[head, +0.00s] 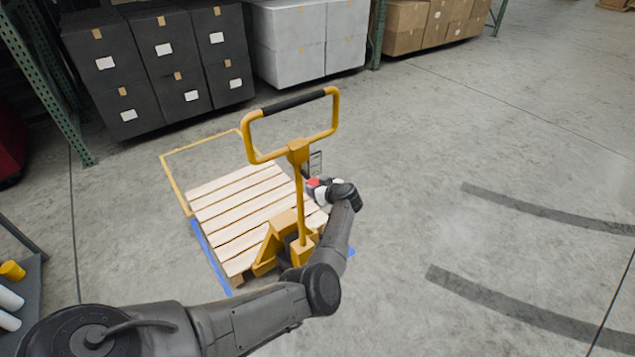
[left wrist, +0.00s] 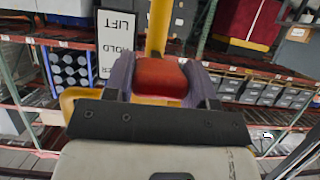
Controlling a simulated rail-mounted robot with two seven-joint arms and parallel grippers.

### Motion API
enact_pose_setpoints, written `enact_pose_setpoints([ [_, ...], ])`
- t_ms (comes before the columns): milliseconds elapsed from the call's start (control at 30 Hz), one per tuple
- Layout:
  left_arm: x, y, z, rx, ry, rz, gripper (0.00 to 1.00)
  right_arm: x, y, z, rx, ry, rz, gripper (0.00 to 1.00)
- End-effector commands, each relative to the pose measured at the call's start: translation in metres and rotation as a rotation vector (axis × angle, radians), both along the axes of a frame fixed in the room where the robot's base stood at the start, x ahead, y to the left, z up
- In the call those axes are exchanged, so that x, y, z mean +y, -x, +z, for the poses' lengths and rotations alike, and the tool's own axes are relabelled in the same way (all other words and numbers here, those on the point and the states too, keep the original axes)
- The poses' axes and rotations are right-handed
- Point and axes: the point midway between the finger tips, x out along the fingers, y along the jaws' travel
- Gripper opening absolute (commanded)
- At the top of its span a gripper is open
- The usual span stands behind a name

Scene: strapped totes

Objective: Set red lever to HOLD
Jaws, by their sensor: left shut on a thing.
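A yellow pallet jack (head: 299,205) stands at the wooden pallet, its looped handle with a black grip upright. The red lever (head: 313,182) sits beside the jack's yellow post. In the left wrist view the red lever knob (left wrist: 160,78) lies between the two finger pads of my left gripper (left wrist: 160,84), which is shut on it. My left gripper (head: 316,188) reaches in from the right of the post. A label plate (left wrist: 116,42) behind the knob reads LIFT and HOLD, with a third word partly hidden. I cannot tell which mark the lever points at. My right gripper is not in view.
The slatted pallet (head: 232,212) lies inside yellow and blue floor markings. Black totes (head: 160,65), grey totes (head: 305,40) and cardboard boxes (head: 425,25) stand along the back. Green rack posts stand at the left and back. The floor to the right is clear.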

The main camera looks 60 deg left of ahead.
Motion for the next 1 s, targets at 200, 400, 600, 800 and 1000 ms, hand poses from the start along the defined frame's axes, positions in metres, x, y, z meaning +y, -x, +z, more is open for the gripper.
enact_pose_setpoints([
  [200,0.0,0.0,-0.001,0.0,0.004,0.001,0.08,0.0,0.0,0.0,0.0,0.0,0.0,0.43],
  [400,0.0,0.0,-0.001,0.0,0.003,0.0,0.58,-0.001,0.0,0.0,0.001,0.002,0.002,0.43],
  [600,0.0,0.0,0.0,0.0,0.002,0.0,0.77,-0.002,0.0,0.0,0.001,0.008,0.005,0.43],
  [800,0.0,0.0,0.0,0.0,0.001,0.0,0.77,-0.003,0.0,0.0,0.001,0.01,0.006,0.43],
  [1000,-0.013,-0.002,0.008,-0.002,0.002,-0.001,0.77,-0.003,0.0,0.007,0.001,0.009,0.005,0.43],
])
